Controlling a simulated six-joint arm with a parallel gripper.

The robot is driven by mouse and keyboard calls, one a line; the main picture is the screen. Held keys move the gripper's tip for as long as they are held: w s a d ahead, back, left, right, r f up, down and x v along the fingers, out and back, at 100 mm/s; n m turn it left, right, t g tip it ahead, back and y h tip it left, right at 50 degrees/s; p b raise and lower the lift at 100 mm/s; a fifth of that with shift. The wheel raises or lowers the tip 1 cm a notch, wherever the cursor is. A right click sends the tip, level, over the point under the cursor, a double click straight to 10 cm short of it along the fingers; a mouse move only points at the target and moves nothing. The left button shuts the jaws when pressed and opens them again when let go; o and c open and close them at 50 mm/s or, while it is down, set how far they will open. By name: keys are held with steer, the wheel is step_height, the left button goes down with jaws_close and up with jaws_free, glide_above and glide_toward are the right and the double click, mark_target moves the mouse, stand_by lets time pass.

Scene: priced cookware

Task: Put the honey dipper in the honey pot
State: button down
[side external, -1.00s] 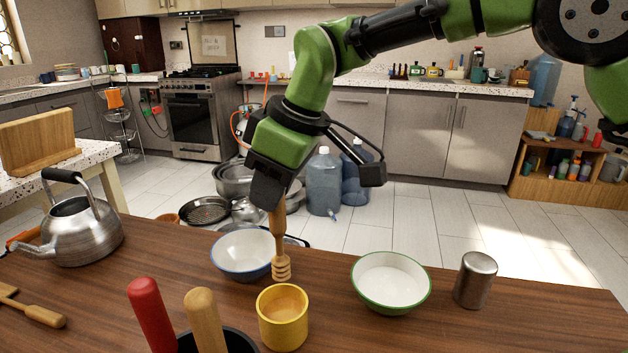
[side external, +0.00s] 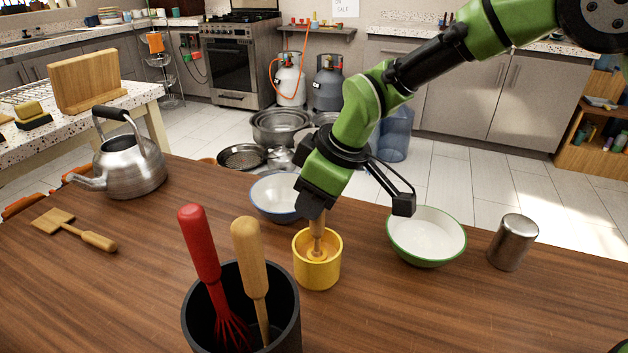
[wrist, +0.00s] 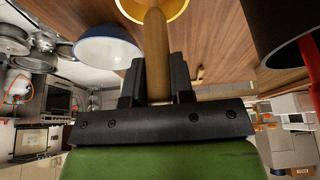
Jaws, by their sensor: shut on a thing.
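The yellow honey pot (side external: 317,270) stands upright on the wooden table in the side view. The wooden honey dipper (side external: 317,232) is upright with its lower end inside the pot's opening. My gripper (side external: 314,207) is directly above the pot and shut on the dipper's handle. In the wrist view, the dipper's handle (wrist: 156,60) runs between the fingers of my gripper (wrist: 157,75) toward the yellow pot (wrist: 165,8) at the top edge.
A white bowl with a blue rim (side external: 275,195) is just behind the pot. A green-rimmed bowl (side external: 427,240) and a metal canister (side external: 512,242) stand to the right. A black utensil holder (side external: 285,318) stands in front, a kettle (side external: 130,170) at left.

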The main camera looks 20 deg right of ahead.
steer(key=shift+f, duration=0.1)
steer(key=shift+c, duration=2.2)
jaws_free()
steer(key=v, duration=1)
